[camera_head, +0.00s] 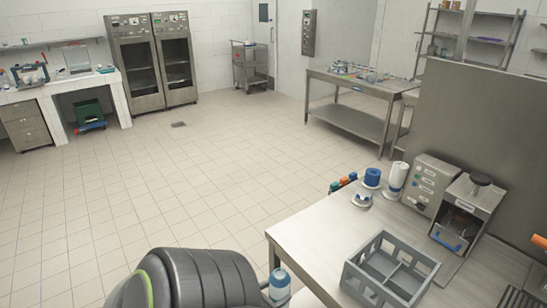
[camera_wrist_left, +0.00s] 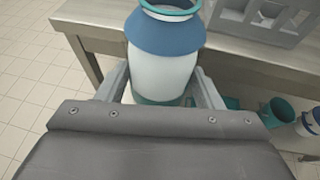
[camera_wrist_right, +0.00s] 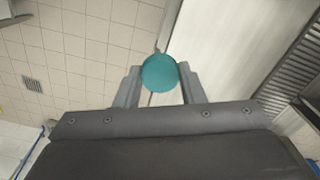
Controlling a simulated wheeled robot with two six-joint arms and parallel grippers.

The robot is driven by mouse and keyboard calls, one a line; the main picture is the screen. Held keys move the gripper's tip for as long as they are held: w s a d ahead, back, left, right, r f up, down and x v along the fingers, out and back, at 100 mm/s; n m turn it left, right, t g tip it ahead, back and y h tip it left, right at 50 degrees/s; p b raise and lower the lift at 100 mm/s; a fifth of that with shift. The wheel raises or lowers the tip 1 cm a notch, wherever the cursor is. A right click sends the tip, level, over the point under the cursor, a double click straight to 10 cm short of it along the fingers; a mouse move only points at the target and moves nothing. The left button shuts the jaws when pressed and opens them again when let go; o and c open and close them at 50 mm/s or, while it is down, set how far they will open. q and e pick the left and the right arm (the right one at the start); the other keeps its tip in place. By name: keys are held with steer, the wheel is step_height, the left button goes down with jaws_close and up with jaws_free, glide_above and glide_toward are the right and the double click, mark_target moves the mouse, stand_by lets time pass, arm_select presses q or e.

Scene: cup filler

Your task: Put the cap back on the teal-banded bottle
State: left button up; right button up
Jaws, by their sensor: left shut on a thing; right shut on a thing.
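The bottle (camera_head: 280,283) is white with a blue shoulder; in the left wrist view the bottle (camera_wrist_left: 163,72) shows a teal ring around its open neck and a teal band low down. My left gripper (camera_head: 272,292) is shut around the bottle's body, one finger on each side, beside the near left corner of the table. My right gripper (camera_wrist_right: 158,88) is shut on a round teal cap (camera_wrist_right: 159,73), seen face-on between its fingertips. The right gripper and the cap are not in the head view.
The table (camera_head: 318,237) carries a grey divided crate (camera_head: 415,288), a blue-topped container (camera_head: 372,177), a white bottle (camera_head: 396,180) and two machines (camera_head: 433,184) (camera_head: 465,215). A teal cup-like thing (camera_wrist_left: 279,112) shows low in the left wrist view.

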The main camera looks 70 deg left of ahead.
steer(key=shift+d, duration=0.1)
arm_select(q)
steer(key=w+d+r+m+g+h, duration=0.1)
steer(key=w+d+r+m+h, duration=0.4)
steer(key=d, duration=1)
steer(key=w+d+r+m+g+h, duration=0.2)
steer(key=w+d+r+m+h, duration=0.3)
steer(key=d+r, duration=0.4)
steer(key=w+d+r+m+g+h, duration=0.2)
steer(key=w+d+r+m+h, duration=0.3)
steer(key=d, duration=1.7)
step_height(320, 180, up, 2)
steer(key=w+h, duration=0.1)
steer(key=w, duration=0.2)
steer(key=shift+d+r+m+h, duration=0.2)
steer(key=shift+d+m+h, duration=0.1)
steer(key=shift+m, duration=0.1)
